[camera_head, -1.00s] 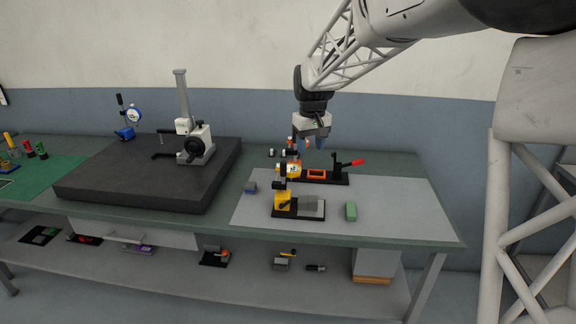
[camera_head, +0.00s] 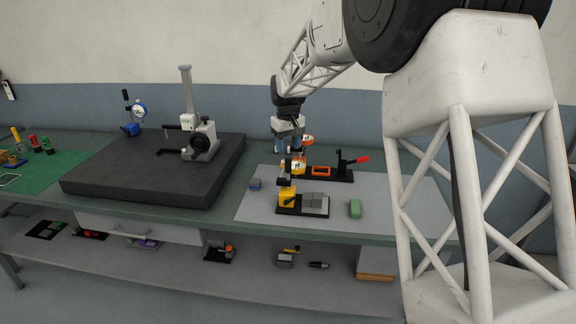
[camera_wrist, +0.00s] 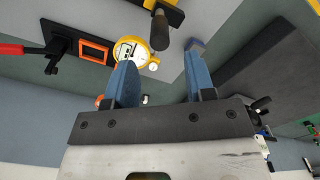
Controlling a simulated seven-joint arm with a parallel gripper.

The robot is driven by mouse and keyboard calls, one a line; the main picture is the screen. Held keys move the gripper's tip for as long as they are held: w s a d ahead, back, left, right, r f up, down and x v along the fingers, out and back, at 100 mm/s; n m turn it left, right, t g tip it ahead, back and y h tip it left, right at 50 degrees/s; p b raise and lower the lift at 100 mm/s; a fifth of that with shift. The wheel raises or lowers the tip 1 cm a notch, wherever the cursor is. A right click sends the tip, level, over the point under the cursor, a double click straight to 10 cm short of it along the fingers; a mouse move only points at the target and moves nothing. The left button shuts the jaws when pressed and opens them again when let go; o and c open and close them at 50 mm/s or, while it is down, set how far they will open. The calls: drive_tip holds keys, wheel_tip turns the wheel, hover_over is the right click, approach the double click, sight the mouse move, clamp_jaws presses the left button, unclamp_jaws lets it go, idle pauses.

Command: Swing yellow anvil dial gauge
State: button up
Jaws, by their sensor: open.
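The yellow-rimmed dial gauge (camera_head: 298,167) with a white face is on the near side of my gripper (camera_head: 289,155). In the wrist view the dial (camera_wrist: 130,49) is partly covered by the left fingertip; I cannot tell whether they touch. My gripper (camera_wrist: 161,60) is open, with nothing held between its blue fingers. A yellow anvil stand (camera_head: 287,197) on a black base, with a grey block (camera_head: 314,200) beside it, is in front of the gauge. A dark upright handle (camera_wrist: 159,30) rises from the yellow part at the wrist view's top.
An orange frame (camera_head: 321,171) and a red-handled clamp (camera_head: 347,160) stand to the right on a black base. A green block (camera_head: 355,208) and a small blue-grey block (camera_head: 255,184) lie on the grey mat (camera_head: 400,215). A dark surface plate (camera_head: 150,185) with a gauge stand (camera_head: 199,135) is left.

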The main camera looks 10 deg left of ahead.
sight(288, 158)
drive_tip(key=shift+f, duration=0.15)
drive_tip(key=shift+f, duration=3.75)
drive_tip(key=shift+c, duration=0.2)
clamp_jaws()
